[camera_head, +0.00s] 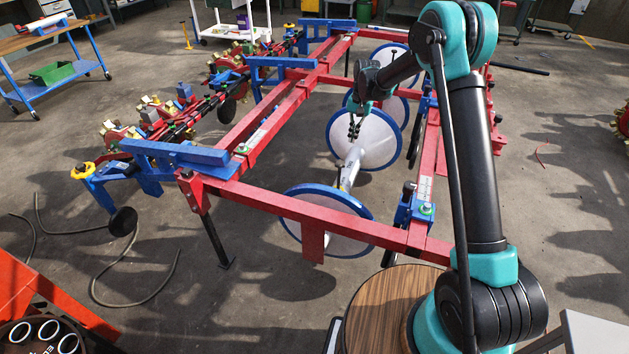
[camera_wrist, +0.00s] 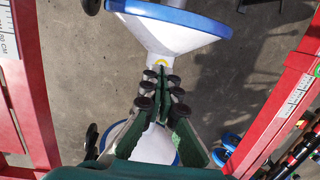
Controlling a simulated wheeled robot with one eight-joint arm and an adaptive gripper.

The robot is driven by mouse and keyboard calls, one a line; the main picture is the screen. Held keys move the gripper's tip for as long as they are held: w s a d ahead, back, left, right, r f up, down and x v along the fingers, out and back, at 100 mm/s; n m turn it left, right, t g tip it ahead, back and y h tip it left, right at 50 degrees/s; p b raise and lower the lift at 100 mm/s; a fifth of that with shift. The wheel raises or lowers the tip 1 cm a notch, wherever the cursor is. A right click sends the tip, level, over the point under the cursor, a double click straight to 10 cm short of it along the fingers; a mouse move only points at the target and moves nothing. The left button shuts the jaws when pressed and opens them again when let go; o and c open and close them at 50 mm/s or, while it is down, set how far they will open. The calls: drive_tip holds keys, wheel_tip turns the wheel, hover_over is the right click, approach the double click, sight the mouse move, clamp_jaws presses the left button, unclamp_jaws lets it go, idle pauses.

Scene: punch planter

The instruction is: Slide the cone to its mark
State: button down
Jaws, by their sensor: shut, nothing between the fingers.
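White cones with blue rims hang inside the red frame. In the head view, one cone (camera_head: 365,143) is mid-frame, and another cone (camera_head: 328,225) is nearer the front beam. A pale narrow neck (camera_head: 349,167) lies between them. In the wrist view, a cone (camera_wrist: 170,35) opens toward the top and narrows to a white neck with a yellow patch (camera_wrist: 160,63). My gripper (camera_head: 354,129) is shut and empty, in front of the mid-frame cone in the picture. In the wrist view, its fingertips (camera_wrist: 162,76) overlap the neck; I cannot tell whether they touch it.
Red beams (camera_wrist: 298,85) run on both sides, with scale strips on them. The front red beam (camera_head: 318,219) crosses before the near cone. Blue brackets (camera_head: 178,155) and planter parts line the left side. A wooden stool top (camera_head: 372,300) stands below my arm.

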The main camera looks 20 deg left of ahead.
drive_tip(key=a+f+g, duration=0.1)
drive_tip(key=a+f, duration=1)
drive_tip(key=a, duration=0.2)
drive_tip(key=shift+h, duration=0.4)
drive_tip(key=s+f, duration=0.1)
drive_tip(key=f, duration=0.2)
drive_tip(key=s+f, duration=0.2)
drive_tip(key=f, duration=0.1)
drive_tip(key=s+f, duration=0.2)
drive_tip(key=f, duration=0.1)
drive_tip(key=shift+s+f, duration=0.15)
drive_tip(key=shift+f, duration=0.25)
drive_tip(key=shift+s, duration=0.6)
drive_tip(key=shift+s+a, duration=0.1)
drive_tip(key=shift+s, duration=0.6)
